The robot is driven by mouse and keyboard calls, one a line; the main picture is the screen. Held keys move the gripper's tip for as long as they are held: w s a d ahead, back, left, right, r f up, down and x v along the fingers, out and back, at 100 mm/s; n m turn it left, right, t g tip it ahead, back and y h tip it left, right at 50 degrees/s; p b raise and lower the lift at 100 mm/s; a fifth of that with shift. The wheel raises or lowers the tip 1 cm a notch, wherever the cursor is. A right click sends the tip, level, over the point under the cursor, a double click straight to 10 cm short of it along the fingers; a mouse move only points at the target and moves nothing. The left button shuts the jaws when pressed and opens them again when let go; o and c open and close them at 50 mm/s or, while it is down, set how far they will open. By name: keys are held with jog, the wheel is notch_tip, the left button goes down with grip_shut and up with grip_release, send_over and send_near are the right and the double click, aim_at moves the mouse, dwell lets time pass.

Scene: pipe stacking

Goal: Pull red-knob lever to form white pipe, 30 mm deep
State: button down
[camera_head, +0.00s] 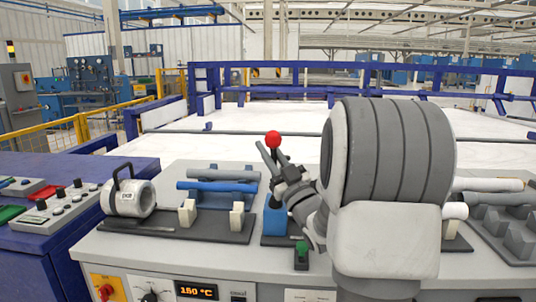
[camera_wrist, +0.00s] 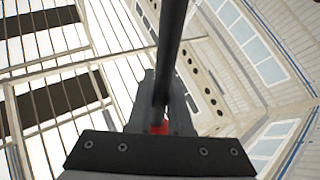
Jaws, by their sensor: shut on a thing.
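The lever's red knob (camera_head: 273,139) sticks up just above my gripper (camera_head: 272,158) in the head view, over a blue upright body (camera_head: 273,220). My gripper is shut on the lever at or just below the knob. In the wrist view a patch of red (camera_wrist: 159,127) shows between the dark fingers. A white pipe (camera_head: 488,184) lies at the right, partly hidden behind my arm. A second white end (camera_head: 455,210) shows below it. My arm hides the middle of the bench and any pipe there.
A blue pipe (camera_head: 218,187) and a grey pipe (camera_head: 222,175) lie on a rack at left, beside a white clamp-like unit (camera_head: 128,197). A green knob (camera_head: 302,247) stands at the front. The heater display (camera_head: 196,292) reads about 180 °C. A grey cradle block (camera_head: 505,220) is at right.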

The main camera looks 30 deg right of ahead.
jog(key=shift+a+f, duration=0.15)
jog(key=shift+f, duration=0.05)
jog(key=c, duration=0.8)
grip_release()
jog(key=shift+s+r, duration=0.1)
jog(key=shift+c, duration=0.2)
jog(key=b+v, duration=0.1)
jog(key=v, duration=1.6)
jog(key=shift+s, duration=0.15)
